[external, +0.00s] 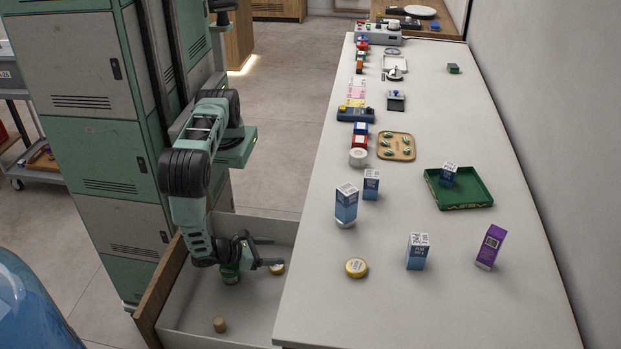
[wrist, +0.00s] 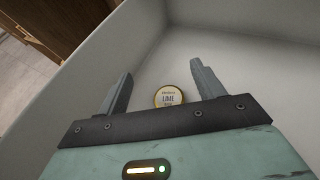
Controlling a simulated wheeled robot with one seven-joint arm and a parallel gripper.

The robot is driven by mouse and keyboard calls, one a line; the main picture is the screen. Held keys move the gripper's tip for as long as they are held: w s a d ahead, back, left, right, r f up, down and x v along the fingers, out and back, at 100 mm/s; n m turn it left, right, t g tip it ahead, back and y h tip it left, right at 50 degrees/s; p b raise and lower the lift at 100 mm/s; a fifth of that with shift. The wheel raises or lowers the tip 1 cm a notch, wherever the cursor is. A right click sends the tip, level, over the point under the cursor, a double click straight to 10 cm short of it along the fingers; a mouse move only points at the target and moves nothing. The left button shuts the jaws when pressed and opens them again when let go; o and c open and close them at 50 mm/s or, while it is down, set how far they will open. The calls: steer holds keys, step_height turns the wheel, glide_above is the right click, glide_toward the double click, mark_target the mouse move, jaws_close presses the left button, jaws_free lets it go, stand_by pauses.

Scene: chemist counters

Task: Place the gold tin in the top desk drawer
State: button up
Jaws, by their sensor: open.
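The drawer (external: 190,318) is pulled out beside the counter, with a wooden front and pale inside. A round gold-rimmed tin (external: 277,268) lies on its floor. In the wrist view this tin (wrist: 169,97) has a pale lid reading "LIME" and shows between my fingers, partly hidden by the gripper body. My gripper (external: 277,251) is over the drawer, open and empty; its fingers also show in the wrist view (wrist: 160,70). A second gold tin (external: 356,267) sits on the counter near the drawer. I cannot tell which one the task means.
A cork-like brown piece (external: 219,324) lies in the drawer. On the counter (external: 440,310) stand blue-white cartons (external: 417,252), a purple box (external: 490,247) and a green tray (external: 457,203) holding a carton. The counter's front right is clear.

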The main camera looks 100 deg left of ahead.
steer(key=shift+v, duration=1.2)
step_height(320, 180, up, 7)
steer(key=shift+f, duration=0.15)
